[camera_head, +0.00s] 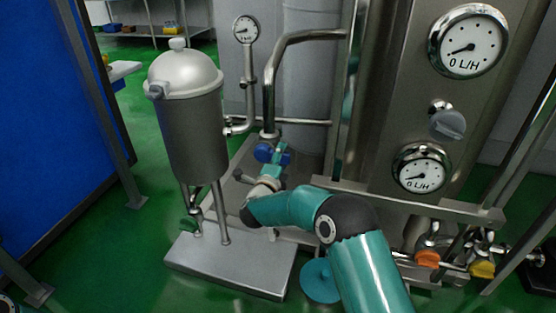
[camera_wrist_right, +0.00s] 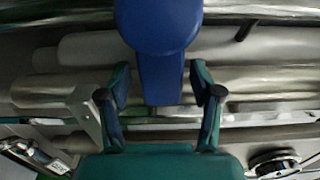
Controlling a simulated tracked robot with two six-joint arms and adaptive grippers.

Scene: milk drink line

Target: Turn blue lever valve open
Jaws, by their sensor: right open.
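The blue lever valve (camera_head: 263,152) sits on the steel pipework between the lidded steel vessel and the gauge panel. In the right wrist view its blue lever (camera_wrist_right: 160,45) has a broad rounded end at the top and a narrower stem pointing down between my fingers. My right gripper (camera_head: 276,159) is at the valve and partly covers it in the head view. In the wrist view, the right gripper (camera_wrist_right: 160,82) is open, with a finger on each side of the stem and a small visible gap on both sides. My left gripper is not in view.
The steel vessel (camera_head: 188,125) stands left of the valve on a metal base plate (camera_head: 225,267). A curved pipe (camera_head: 270,85) rises behind it. The gauge panel (camera_head: 400,110) is at right, with orange (camera_head: 428,259) and yellow (camera_head: 482,269) handles below. Green floor is open at left.

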